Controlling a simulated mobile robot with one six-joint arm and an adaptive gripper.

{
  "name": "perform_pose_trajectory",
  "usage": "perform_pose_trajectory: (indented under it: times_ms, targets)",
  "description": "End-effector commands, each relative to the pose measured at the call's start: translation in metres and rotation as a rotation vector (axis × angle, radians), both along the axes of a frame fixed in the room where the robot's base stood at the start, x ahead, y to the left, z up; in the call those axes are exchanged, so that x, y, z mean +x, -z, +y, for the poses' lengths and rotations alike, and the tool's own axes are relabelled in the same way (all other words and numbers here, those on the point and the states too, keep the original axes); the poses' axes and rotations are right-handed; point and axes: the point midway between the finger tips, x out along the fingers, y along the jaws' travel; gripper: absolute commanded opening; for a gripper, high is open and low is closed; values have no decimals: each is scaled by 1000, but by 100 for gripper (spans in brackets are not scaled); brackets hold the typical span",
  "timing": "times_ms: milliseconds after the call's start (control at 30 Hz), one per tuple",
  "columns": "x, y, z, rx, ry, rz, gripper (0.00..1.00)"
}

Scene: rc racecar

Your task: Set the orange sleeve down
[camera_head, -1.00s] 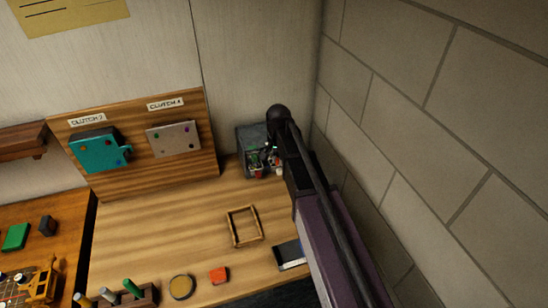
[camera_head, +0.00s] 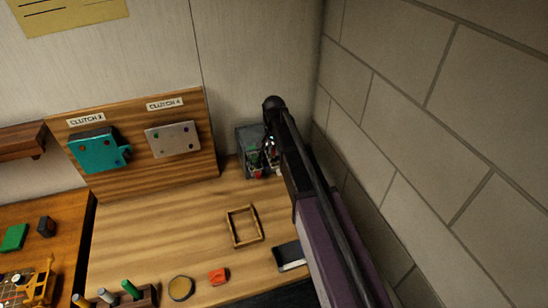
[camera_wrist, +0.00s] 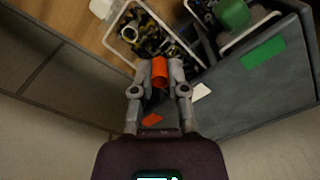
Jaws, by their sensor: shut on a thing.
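The orange sleeve (camera_wrist: 160,74) is a short, bright orange tube. In the wrist view it stands between the two fingertips of my gripper (camera_wrist: 158,64), which is shut on it. The gripper and sleeve are over or beside a grey bin (camera_wrist: 265,95); I cannot tell whether the sleeve touches anything below. In the head view my gripper and the sleeve are mostly hidden behind the arm, at the grey bin (camera_head: 247,137) in the back right corner.
A white-rimmed tray of dark small parts (camera_wrist: 152,35) lies just beyond the fingertips. A green block (camera_wrist: 232,14) is in the bin's compartment. The brick wall (camera_head: 430,110) is close on the right. A wooden frame (camera_head: 244,226) lies on the table, with bare wood around it.

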Motion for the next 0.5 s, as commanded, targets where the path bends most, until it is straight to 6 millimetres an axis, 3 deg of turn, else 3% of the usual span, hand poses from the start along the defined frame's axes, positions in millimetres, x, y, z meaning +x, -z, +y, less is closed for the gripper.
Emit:
perform_pose_trajectory:
  times_ms: [200, 500]
  targets:
    - [-2, 24, 0, 0, 0, 0, 4]
    - [-2, 34, 0, 0, 0, 0, 4]
